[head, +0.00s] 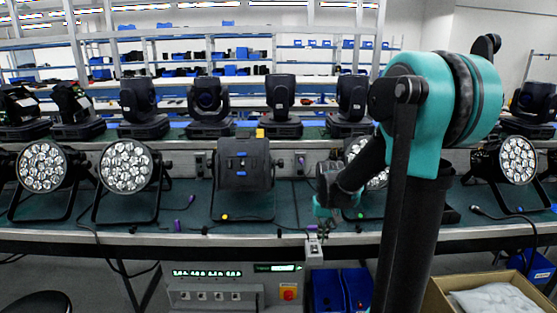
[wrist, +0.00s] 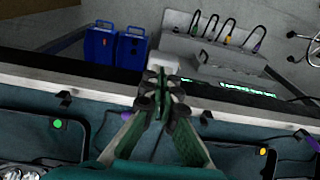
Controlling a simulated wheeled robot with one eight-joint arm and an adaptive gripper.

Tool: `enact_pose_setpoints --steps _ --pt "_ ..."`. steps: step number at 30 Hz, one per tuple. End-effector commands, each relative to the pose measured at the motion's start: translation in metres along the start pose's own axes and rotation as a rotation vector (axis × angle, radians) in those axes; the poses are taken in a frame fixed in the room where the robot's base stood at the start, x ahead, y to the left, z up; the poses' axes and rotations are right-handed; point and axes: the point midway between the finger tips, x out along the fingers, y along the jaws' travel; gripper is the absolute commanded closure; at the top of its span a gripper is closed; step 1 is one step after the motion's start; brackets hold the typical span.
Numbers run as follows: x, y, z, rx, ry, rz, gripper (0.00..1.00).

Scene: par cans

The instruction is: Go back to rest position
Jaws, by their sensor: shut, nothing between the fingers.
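My gripper (head: 322,225) hangs at the front edge of the bench (head: 190,241), near the middle of the head view. In the wrist view its fingertips (wrist: 158,85) meet and hold nothing. The fingers show over the bench's edge, with the floor and the things below the bench beyond them. A small whitish box (head: 314,248) at the bench edge shows just below the gripper in the head view. My arm covers part of the bench to the right of the gripper.
Par cans (head: 127,167) stand along the bench, one dark unit (head: 244,165) facing away. Moving-head lights (head: 208,106) line the row behind. Blue bins (head: 342,290) and a control panel (head: 215,293) are below the bench. A cardboard box (head: 455,296) stands at the lower right.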

Motion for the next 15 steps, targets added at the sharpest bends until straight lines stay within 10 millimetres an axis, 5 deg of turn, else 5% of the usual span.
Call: enact_pose_setpoints --steps 15 --pt "0.009 0.025 0.148 0.002 0.240 0.000 1.00"
